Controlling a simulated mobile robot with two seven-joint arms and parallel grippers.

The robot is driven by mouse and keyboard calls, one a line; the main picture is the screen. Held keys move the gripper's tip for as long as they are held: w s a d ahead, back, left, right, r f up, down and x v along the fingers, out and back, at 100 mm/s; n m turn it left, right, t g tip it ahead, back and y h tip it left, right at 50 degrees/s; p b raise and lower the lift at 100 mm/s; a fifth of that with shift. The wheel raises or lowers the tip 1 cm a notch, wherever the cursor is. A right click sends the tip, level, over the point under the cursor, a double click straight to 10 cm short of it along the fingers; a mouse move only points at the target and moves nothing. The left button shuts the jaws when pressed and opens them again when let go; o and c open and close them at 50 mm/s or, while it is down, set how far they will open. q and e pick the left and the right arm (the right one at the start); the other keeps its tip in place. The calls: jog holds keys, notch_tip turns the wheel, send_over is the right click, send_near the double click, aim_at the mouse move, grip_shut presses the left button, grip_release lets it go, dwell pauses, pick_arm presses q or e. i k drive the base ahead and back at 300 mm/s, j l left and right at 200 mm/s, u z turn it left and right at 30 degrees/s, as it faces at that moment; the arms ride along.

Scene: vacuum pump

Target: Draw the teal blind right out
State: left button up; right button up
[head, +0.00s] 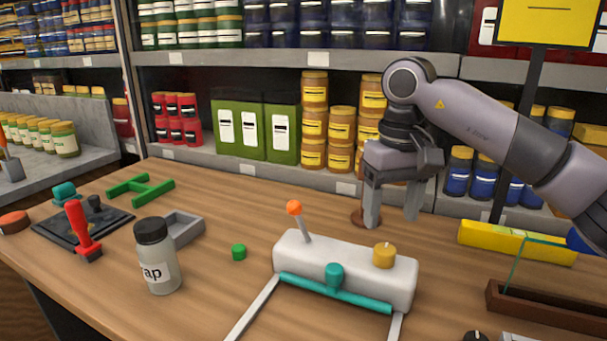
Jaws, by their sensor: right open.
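The teal blind (345,295) is a thin teal bar with a round teal knob (334,274). It lies along the front edge of a white block (340,258), across the upper ends of two pale rails (256,306). The block carries an orange-tipped lever (294,208), tilted, and a yellow knob (384,254) on top. My right gripper (392,216) is open and empty, fingers pointing down. It shows above and behind the block, apart from the blind. My left gripper is not in view.
Left on the table are a lidded jar (158,262), a grey tray (184,229), a green cap (239,252) and a red-handled tool (78,225). A yellow box (515,241) and a brown tray (550,308) stand at right. Stocked shelves line the back.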

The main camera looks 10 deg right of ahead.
aim_at(333, 282)
jog(key=k, duration=1)
